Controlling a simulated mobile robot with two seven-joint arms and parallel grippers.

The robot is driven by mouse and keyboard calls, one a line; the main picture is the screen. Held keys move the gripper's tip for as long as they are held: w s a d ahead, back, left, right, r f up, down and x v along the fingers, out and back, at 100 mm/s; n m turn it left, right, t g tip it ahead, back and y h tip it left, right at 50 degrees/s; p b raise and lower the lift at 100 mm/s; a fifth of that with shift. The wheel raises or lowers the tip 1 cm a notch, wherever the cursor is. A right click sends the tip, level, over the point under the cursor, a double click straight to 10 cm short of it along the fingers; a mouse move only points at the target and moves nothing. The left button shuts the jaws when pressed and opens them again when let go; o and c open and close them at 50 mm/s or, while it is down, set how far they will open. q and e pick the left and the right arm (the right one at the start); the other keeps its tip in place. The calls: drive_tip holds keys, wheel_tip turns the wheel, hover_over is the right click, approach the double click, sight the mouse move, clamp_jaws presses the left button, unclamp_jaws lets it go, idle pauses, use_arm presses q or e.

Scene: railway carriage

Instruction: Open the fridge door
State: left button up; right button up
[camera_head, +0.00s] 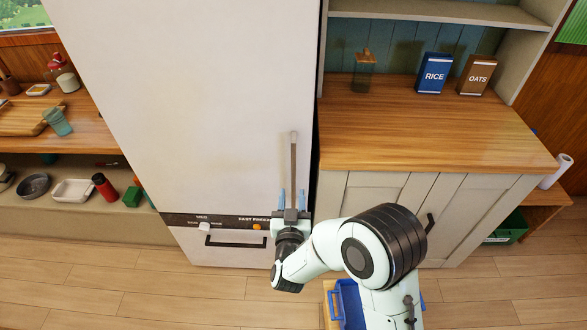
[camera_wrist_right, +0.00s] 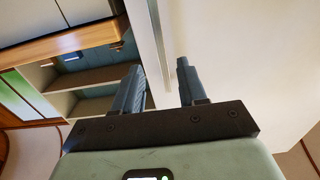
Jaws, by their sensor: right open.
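The tall white fridge (camera_head: 190,100) stands left of the wooden counter, and its door looks shut. A long upright grey handle (camera_head: 293,160) runs near the door's right edge. My right gripper (camera_head: 291,198) is open at the lower part of this handle, one finger on each side of it. In the right wrist view the handle (camera_wrist_right: 158,40) shows as a pale bar between the two spread fingertips of the right gripper (camera_wrist_right: 160,80). I cannot tell whether either finger touches it. The fridge door (camera_wrist_right: 235,60) fills the right of that view. My left gripper is not in view.
A lower panel with knobs and a dark horizontal handle (camera_head: 235,241) sits below the door. The wooden counter (camera_head: 420,140) with rice (camera_head: 434,74) and oats (camera_head: 476,76) boxes stands close on the right. A blue crate (camera_head: 350,303) is beneath my right arm. Floor is clear at left.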

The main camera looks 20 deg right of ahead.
sight(293, 171)
drive_tip(key=p+x, duration=0.1)
drive_tip(key=x, duration=1)
clamp_jaws()
